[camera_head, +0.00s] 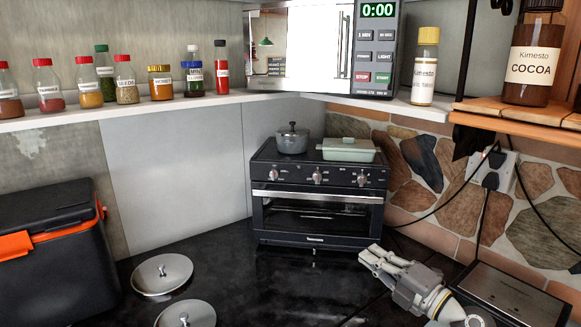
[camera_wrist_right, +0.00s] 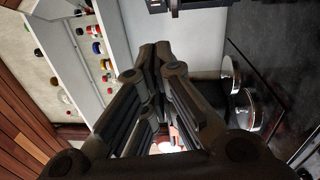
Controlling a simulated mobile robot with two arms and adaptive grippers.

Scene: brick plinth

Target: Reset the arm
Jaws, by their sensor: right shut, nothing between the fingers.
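My right gripper (camera_head: 370,256) is in the lower right of the head view, in front of the toaster oven's right side and above the dark counter (camera_head: 260,285). Its fingers are shut with nothing between them. The right wrist view also shows the closed fingers (camera_wrist_right: 155,55), pointing up the picture. The arm behind it comes in from the lower right. My left gripper is not in the head view.
A black toaster oven (camera_head: 318,210) carries a grey pot (camera_head: 292,141) and a pale green dish (camera_head: 346,150). Two metal lids (camera_head: 162,273) lie at left, near a black and orange box (camera_head: 50,250). A metal appliance (camera_head: 510,300) stands beside my right arm. Bottles line the shelf (camera_head: 110,113).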

